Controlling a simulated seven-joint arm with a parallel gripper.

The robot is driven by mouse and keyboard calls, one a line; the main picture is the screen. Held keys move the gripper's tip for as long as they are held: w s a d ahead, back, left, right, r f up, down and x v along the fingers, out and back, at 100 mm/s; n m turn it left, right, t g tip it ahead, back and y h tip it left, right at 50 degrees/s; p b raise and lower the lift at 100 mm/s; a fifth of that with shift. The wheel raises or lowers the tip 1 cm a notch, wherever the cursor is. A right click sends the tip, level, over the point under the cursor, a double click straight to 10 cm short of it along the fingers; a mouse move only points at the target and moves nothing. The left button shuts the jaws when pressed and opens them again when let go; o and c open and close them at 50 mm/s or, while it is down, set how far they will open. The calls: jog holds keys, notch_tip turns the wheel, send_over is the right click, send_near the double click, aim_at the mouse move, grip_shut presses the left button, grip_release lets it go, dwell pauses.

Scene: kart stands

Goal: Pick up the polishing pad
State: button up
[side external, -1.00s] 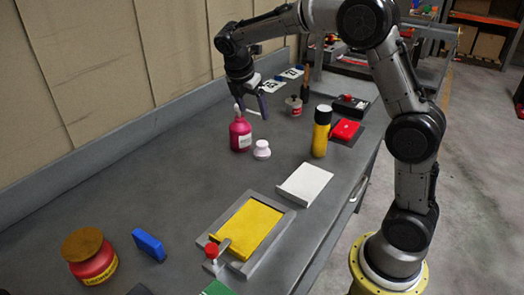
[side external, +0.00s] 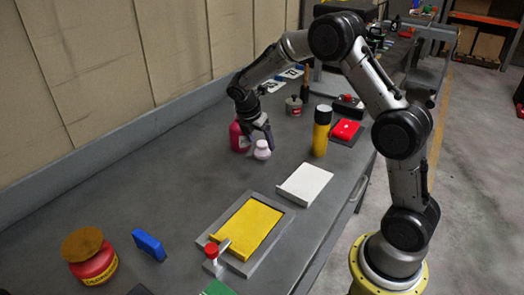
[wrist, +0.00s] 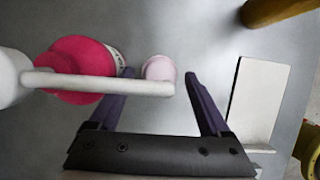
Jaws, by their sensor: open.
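A small white, round, knob-shaped piece (side external: 262,151), which I take to be the polishing pad, stands on the grey bench right of a magenta pump bottle (side external: 238,138). My gripper (side external: 260,138) is open just above it. In the wrist view the piece (wrist: 160,68) looks pale pink and lies between the fingertips, nearer the left one. The bottle (wrist: 80,62) is close to the left finger, and its white spout (wrist: 100,84) reaches across the view between the fingers. I cannot tell whether the fingers touch anything.
A yellow-and-black cylinder (side external: 321,132) and a white plate (side external: 304,184) stand to the right. A yellow panel in a grey frame (side external: 206,240), a blue block (side external: 149,245) and a red tin (side external: 96,267) are nearer the camera. The bench left of the bottle is clear.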

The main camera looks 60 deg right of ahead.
jog(key=shift+x, duration=1.45)
jog(key=shift+a, duration=0.1)
jog(key=shift+c, duration=0.2)
jog(key=c, duration=1.2)
